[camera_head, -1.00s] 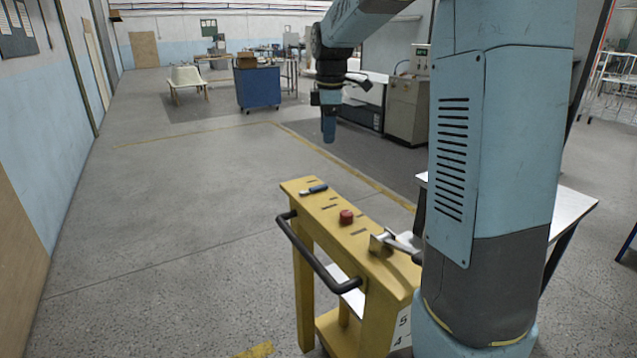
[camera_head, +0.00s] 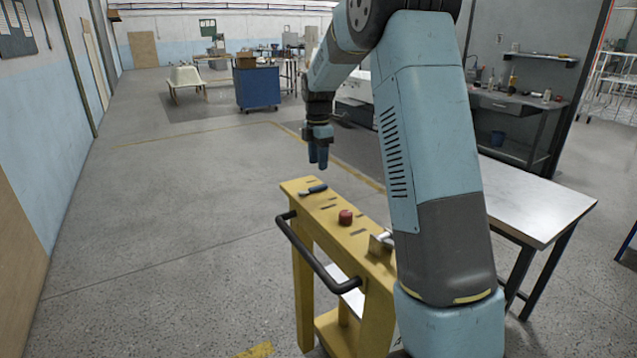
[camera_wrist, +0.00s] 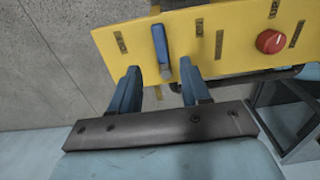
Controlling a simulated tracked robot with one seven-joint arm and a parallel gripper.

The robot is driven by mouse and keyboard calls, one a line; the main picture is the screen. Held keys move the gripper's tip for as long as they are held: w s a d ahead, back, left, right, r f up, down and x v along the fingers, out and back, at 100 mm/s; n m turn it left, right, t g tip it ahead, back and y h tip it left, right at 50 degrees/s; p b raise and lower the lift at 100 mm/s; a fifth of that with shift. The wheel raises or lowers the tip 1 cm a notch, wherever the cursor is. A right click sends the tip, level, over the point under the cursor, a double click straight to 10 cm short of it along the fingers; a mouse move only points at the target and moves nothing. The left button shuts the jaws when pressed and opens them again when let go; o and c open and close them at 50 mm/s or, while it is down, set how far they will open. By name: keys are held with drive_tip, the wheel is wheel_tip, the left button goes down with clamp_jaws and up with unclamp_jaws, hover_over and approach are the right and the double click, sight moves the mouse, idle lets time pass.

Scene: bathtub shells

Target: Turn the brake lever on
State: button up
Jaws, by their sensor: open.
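A yellow cart (camera_head: 330,205) stands in front of me. A small lever with a blue handle (camera_head: 317,188) and a metal end lies across the far end of its top; no label naming it as the brake can be read. My gripper (camera_head: 318,162) points down, open and empty, above that far end. In the wrist view the blue handle (camera_wrist: 159,42) lies beyond the tips of my gripper (camera_wrist: 160,76), in line with the gap between the fingers. It appears apart from them. A metal lever bracket (camera_head: 380,243) at the near end is partly hidden by my arm.
A red knob (camera_head: 346,217) sits mid-top on the cart. A black handlebar (camera_head: 318,262) runs along its left side. A grey-topped table (camera_head: 540,205) stands to the right. Open floor (camera_head: 170,230) lies left. A blue cabinet (camera_head: 257,88) stands further back.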

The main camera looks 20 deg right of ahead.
sight(318, 186)
wheel_tip(318, 186, down, 8)
idle(0.4)
clamp_jaws()
idle(0.4)
